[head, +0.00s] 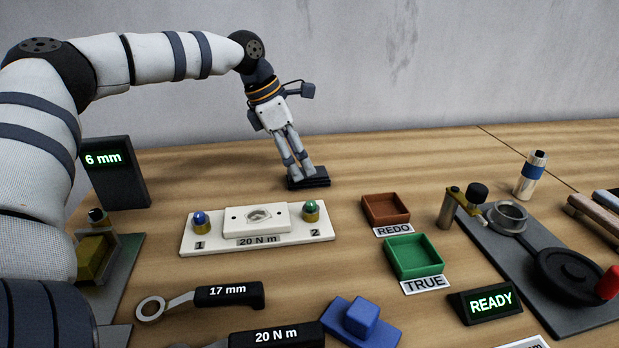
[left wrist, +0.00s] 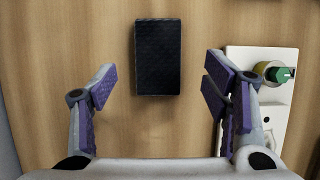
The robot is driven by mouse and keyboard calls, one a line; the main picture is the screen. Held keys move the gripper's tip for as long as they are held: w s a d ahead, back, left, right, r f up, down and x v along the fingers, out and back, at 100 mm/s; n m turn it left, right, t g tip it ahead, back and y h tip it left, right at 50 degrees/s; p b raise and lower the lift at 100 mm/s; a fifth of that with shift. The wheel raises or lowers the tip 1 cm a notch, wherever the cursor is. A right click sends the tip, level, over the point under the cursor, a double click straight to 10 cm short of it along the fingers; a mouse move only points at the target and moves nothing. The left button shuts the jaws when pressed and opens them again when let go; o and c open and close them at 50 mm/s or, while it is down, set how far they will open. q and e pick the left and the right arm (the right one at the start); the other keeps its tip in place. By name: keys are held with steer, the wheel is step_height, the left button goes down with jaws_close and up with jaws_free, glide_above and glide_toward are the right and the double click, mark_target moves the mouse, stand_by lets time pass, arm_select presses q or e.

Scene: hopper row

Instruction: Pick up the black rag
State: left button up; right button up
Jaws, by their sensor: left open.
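The black rag (head: 308,183) lies folded as a flat dark rectangle on the wooden table, behind the white fixture plate in the head view. In the left wrist view the rag (left wrist: 158,58) lies ahead of the fingers, between their lines. My left gripper (head: 299,172) points down at the rag from above in the head view. In the left wrist view my left gripper (left wrist: 160,88) is open, with nothing between its fingers. Whether the fingertips touch the rag cannot be told. My right gripper is not in view.
A white plate (head: 210,243) with knobs 1 and 2 stands in front of the rag, close to the right finger in the wrist view. A brown REDO tray (head: 386,209) and green TRUE tray (head: 414,257) are to the right. A 6 mm display (head: 115,178) stands left.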

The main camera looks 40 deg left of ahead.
mark_target(322, 179)
arm_select(q)
steer(key=x, duration=0.3)
steer(key=shift+w+d+f, duration=0.1)
steer(key=shift+w, duration=0.15)
steer(key=shift+f, duration=0.3)
steer(key=c, duration=1.3)
steer(key=shift+c, duration=0.2)
